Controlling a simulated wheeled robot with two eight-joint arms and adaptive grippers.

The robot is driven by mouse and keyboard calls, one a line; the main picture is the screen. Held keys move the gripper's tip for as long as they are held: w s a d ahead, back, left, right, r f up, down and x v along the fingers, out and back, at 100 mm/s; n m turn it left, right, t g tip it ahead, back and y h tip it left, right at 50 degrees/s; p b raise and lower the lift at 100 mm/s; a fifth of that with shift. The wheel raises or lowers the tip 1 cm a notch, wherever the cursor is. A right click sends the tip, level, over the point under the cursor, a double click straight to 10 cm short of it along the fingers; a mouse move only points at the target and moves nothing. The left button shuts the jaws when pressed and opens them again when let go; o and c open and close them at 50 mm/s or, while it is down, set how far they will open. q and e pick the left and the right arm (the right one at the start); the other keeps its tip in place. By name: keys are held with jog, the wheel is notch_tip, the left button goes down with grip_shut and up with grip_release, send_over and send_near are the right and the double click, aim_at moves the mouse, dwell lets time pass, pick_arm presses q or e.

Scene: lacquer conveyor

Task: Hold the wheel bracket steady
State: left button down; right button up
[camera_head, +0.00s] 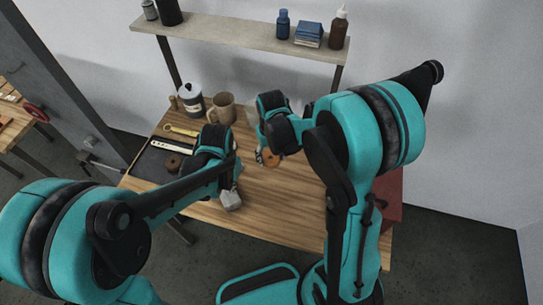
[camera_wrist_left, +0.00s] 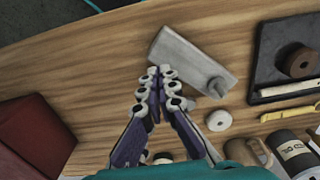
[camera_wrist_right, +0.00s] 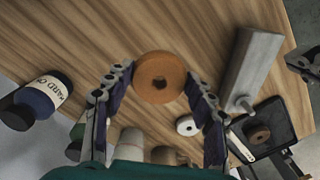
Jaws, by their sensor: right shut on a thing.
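The wheel bracket is a grey block (camera_head: 230,201) with a short stub axle, lying on the wooden bench; it also shows in the left wrist view (camera_wrist_left: 190,60) and the right wrist view (camera_wrist_right: 253,65). My left gripper (camera_wrist_left: 160,85) has its fingertips together, with nothing seen between them, at the near end of the bracket. Whether they touch it is unclear. My right gripper (camera_wrist_right: 156,80) is shut on an orange-brown wheel (camera_wrist_right: 160,70) with a centre hole. The wheel (camera_head: 270,158) is right of and behind the bracket in the head view.
A white ring (camera_wrist_left: 219,120) lies near the axle. A dark tray (camera_wrist_left: 268,80) holds a brown disc (camera_wrist_left: 301,63) and tools. A mug (camera_head: 222,106) and jar (camera_head: 190,99) stand at the back. A red box (camera_wrist_left: 33,135) is opposite the tray. The front bench is clear.

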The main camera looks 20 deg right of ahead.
aim_at(228, 195)
pick_arm(q)
jog(key=shift+r+p, duration=0.3)
jog(key=shift+r, duration=0.4)
pick_arm(e)
jog(key=shift+r, duration=0.5)
